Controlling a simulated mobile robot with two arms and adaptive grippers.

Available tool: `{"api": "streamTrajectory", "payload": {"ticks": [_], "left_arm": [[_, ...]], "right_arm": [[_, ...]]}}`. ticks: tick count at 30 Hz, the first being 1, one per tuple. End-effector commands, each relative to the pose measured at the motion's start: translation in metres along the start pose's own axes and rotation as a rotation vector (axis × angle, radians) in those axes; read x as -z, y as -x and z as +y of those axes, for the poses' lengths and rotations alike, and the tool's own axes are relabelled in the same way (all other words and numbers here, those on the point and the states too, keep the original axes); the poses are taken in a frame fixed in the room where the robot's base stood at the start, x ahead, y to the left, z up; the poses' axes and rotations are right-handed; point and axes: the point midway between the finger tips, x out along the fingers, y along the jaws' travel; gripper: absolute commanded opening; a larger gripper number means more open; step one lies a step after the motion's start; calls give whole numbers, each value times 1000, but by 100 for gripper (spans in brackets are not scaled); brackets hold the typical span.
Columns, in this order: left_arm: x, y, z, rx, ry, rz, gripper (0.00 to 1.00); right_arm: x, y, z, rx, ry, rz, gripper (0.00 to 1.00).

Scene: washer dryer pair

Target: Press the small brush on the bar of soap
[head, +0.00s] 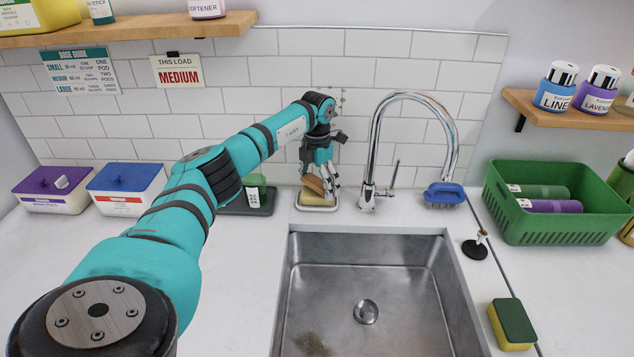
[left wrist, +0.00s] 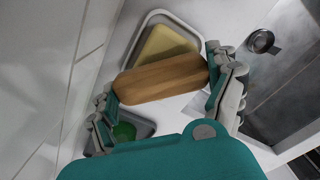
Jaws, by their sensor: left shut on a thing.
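My left gripper (head: 322,178) reaches over the counter behind the sink and points down. It is shut on a small brush (head: 312,184) with a wooden back. In the left wrist view the brush's wooden back (left wrist: 162,81) lies between the two fingers. A yellowish bar of soap (head: 316,198) sits in a pale dish (head: 303,207) right below the brush; the soap also shows in the left wrist view (left wrist: 166,43), partly covered by the brush. The bristles are hidden, and I cannot tell whether they touch the soap. My right gripper is not in view.
A chrome faucet (head: 367,196) stands right of the soap dish, with a blue brush (head: 444,193) beyond it. A dark tray with a green item (head: 256,190) is close on the left. The sink (head: 368,240) lies in front; a green basket (head: 510,222) stands right.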

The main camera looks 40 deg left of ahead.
Motion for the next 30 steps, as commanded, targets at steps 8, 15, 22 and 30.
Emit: {"api": "streamTrajectory", "payload": {"ticks": [8,15,22,30], "left_arm": [[1,-2,-1,1,-1,5,63],[1,10,0,1,-1,4,63],[0,30,0,1,0,2,63],[0,52,0,1,0,1,63]], "right_arm": [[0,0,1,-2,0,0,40],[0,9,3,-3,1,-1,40],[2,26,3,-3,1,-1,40],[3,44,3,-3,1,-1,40]]}}
